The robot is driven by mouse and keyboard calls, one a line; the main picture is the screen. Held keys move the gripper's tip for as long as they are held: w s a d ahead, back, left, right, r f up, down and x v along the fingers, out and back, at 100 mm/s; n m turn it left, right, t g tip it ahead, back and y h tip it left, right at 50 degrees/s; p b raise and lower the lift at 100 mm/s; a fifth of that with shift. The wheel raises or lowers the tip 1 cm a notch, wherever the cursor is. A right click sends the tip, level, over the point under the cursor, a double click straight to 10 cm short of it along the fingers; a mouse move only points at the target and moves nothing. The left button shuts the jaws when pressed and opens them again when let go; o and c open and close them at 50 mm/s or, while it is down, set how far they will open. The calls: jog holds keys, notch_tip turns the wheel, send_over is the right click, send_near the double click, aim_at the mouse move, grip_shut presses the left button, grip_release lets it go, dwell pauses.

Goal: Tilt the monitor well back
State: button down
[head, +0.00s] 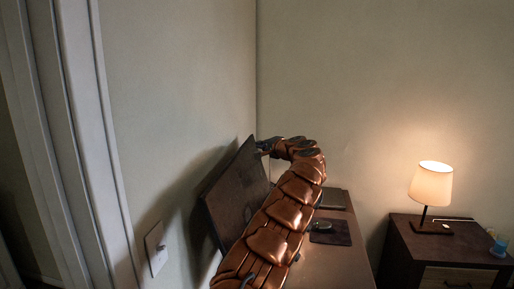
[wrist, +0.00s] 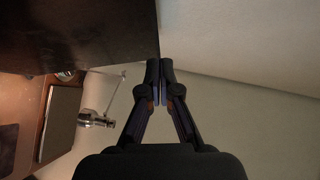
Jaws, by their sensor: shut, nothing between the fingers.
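The monitor (head: 228,198) is a dark, thin panel at the left side of the desk, seen at a steep angle and leaning in the head view. My copper-coloured arm crosses in front of its lower right part. My gripper (head: 262,151) is at the panel's upper right edge. In the wrist view, the monitor (wrist: 75,35) fills the upper left as a dark slab. My gripper (wrist: 160,68) is shut and empty there, with its fingertips right at the slab's corner. I cannot tell whether they touch it.
The desk (head: 335,265) holds a dark mat (head: 338,234) and a flat dark item (head: 334,199). A nightstand (head: 405,245) with a lit lamp (head: 431,184) and a blue glass (head: 499,246) stands at right. A wall is close behind the monitor. A metallic jointed part (wrist: 95,121) shows below the slab.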

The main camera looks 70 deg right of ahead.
jog(key=b+v, duration=0.2)
jog(key=v, duration=0.5)
jog(key=shift+s+a+r+b, duration=0.15)
jog(key=shift+a+r+b, duration=0.1)
jog(key=shift+a+b, duration=0.05)
dwell(0.4)
